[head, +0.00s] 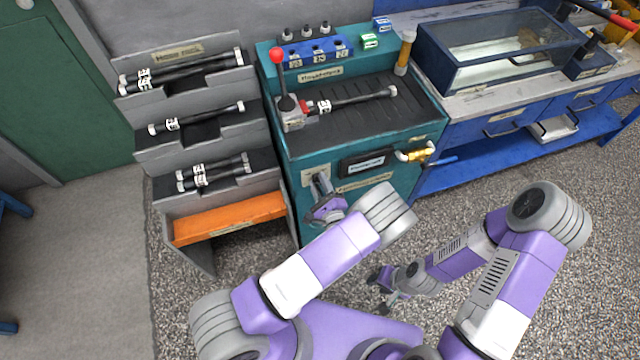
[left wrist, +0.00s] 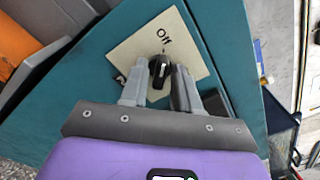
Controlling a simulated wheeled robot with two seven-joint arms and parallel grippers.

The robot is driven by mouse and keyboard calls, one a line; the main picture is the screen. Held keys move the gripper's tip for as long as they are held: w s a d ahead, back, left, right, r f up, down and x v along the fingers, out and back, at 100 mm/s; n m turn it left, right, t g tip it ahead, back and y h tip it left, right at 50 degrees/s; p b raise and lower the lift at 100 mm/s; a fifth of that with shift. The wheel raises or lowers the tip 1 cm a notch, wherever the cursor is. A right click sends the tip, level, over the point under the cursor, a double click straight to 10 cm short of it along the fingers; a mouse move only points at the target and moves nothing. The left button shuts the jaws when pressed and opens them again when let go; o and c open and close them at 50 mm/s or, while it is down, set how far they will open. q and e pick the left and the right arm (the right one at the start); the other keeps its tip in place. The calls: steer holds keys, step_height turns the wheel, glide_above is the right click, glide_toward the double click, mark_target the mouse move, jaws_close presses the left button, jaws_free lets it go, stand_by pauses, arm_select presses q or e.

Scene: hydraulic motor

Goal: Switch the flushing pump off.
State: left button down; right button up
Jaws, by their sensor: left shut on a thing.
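The flushing pump's control is a black rotary knob (left wrist: 159,72) on a cream plate (left wrist: 182,32) on the teal bench's front. In the left wrist view the word "Off" is on the plate just above the knob, and the knob's narrow end points towards it. Another mark left of the knob is mostly hidden by a finger. My left gripper (left wrist: 157,90) is shut on the knob, one finger on each side. In the head view my left gripper (head: 321,186) is at the bench front and hides the knob. My right gripper (head: 384,291) hangs low over the floor, empty, its fingers apart.
The teal bench (head: 285,178) carries a hose with a red end (head: 350,102) and a red-knobbed lever (head: 278,58). A brass tap (head: 415,154) sticks out at its front right. A grey hose rack (head: 150,110) with an orange bin (head: 228,218) stands left.

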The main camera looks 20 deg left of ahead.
arm_select(q)
steer(key=shift+f, duration=0.1)
steer(key=c, duration=1.1)
jaws_free()
steer(key=shift+c, duration=0.2)
steer(key=p+v, duration=0.1)
steer(key=v, duration=0.6)
steer(key=shift+s+d, duration=0.25)
steer(key=shift+s, duration=0.05)
